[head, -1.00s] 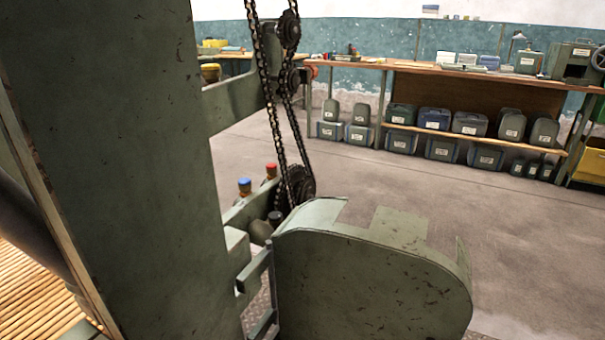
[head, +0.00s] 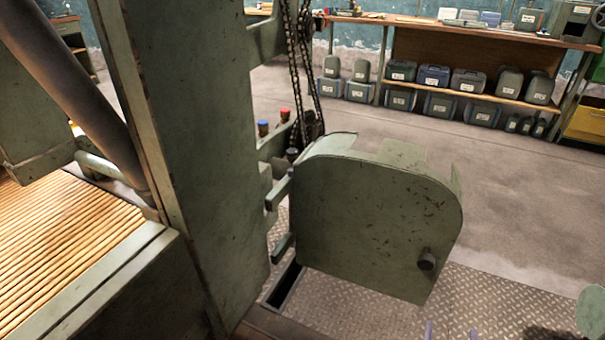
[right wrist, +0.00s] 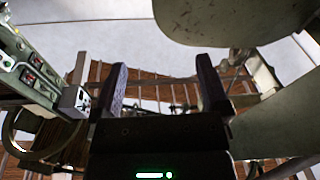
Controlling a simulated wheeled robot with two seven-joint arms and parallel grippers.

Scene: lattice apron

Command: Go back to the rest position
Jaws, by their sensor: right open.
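My right gripper (head: 450,332) just enters at the bottom edge of the head view, where only two small purplish fingertips show above the floor plate. In the right wrist view its two dark fingers (right wrist: 162,72) stand wide apart with nothing between them. The gripper is open and empty. The green hinged guard door (head: 375,225) with a dark knob (head: 426,260) stands swung out from the machine column (head: 190,150), beyond the fingertips in the head view. My left gripper is not in view.
A chain (head: 290,60) runs down behind the column, near red and blue capped parts. A slatted wooden bed (head: 70,250) lies at left. Diamond-pattern plate (head: 350,310) covers the floor in front. A workbench (head: 450,28) with several cases stands at the back; the concrete floor before it is clear.

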